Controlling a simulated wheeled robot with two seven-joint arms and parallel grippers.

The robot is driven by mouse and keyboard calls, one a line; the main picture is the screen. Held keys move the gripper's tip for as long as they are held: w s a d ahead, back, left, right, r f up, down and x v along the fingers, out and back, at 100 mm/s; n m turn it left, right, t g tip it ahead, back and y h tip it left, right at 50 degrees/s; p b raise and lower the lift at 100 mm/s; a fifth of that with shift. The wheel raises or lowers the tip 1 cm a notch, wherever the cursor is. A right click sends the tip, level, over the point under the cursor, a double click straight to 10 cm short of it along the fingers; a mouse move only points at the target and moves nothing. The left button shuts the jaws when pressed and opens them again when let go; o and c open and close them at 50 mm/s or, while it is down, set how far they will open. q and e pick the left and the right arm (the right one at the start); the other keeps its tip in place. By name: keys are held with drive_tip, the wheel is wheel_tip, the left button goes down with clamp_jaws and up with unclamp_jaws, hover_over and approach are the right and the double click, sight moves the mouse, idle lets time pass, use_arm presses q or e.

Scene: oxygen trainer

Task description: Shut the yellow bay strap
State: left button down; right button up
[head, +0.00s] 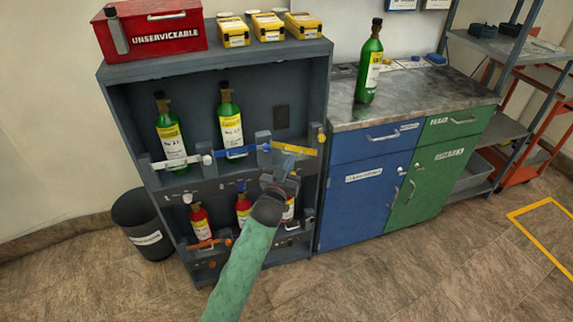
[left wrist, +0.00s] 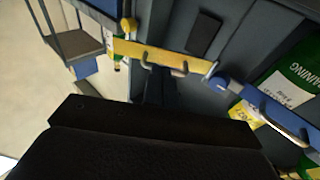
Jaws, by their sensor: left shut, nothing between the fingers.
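The yellow bay strap (head: 295,150) lies across the front of the right-hand upper bay of the grey rack (head: 190,60). In the left wrist view the strap (left wrist: 190,60) shows a raised pull handle, with a yellow knob (left wrist: 128,28) close to one end. I cannot tell whether that end is latched. My left gripper (head: 284,166) is shut and empty, just below and in front of the strap; I cannot tell whether it touches. The bay behind the strap shows no bottle, only a dark wall plate (head: 281,117). My right gripper is not in view.
White (head: 180,161) and blue (head: 240,151) straps cross the neighbouring bays, in front of green bottles. Red bottles (head: 199,222) stand on the lower shelf, partly hidden by my arm. A blue cabinet (head: 350,205) stands close on the right. A bin (head: 145,225) is at left.

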sight(301, 150)
use_arm(q)
drive_tip(key=w+d, duration=0.2)
drive_tip(key=shift+w+d, duration=0.15)
drive_tip(key=shift+d, duration=0.2)
drive_tip(key=shift+f+x, duration=0.1)
drive_tip(key=shift+x, duration=0.6)
drive_tip(key=shift+f+x, duration=0.15)
drive_tip(key=shift+x, duration=0.55)
drive_tip(key=shift+d, duration=0.2)
